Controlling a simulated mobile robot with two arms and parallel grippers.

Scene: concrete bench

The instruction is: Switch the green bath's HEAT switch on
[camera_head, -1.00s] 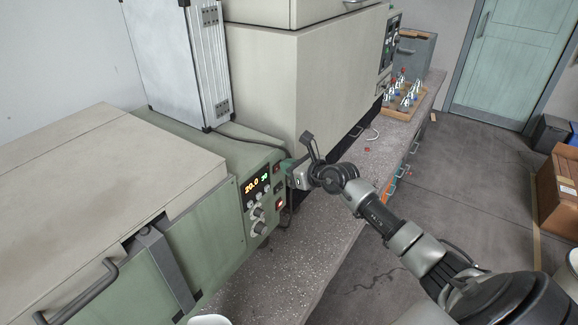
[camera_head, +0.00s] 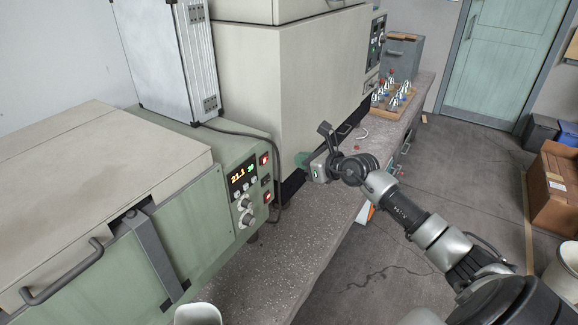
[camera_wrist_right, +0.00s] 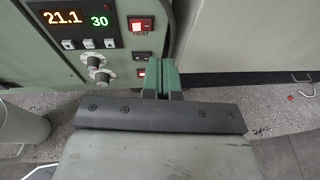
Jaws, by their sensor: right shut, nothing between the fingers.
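The green bath (camera_head: 205,215) stands at the left with its control panel facing right. Its display (camera_head: 243,175) reads 21.1 and 30, also in the right wrist view (camera_wrist_right: 73,30). The upper switch, which looks like the HEAT switch (camera_head: 264,159), glows red; it also shows in the right wrist view (camera_wrist_right: 141,25), its label too small to read surely. A lower red switch (camera_head: 268,196) is lit too. My right gripper (camera_head: 302,160) is shut and empty, just right of the panel and apart from the upper switch. Its green fingers (camera_wrist_right: 162,80) show in the wrist view. My left gripper is out of view.
Two knobs (camera_head: 245,211) sit on the panel. A large beige cabinet (camera_head: 290,90) stands behind my right gripper. A wooden tray (camera_head: 402,101) of flasks is farther along the bench (camera_head: 285,240). A white vessel (camera_head: 197,314) is at the bottom edge.

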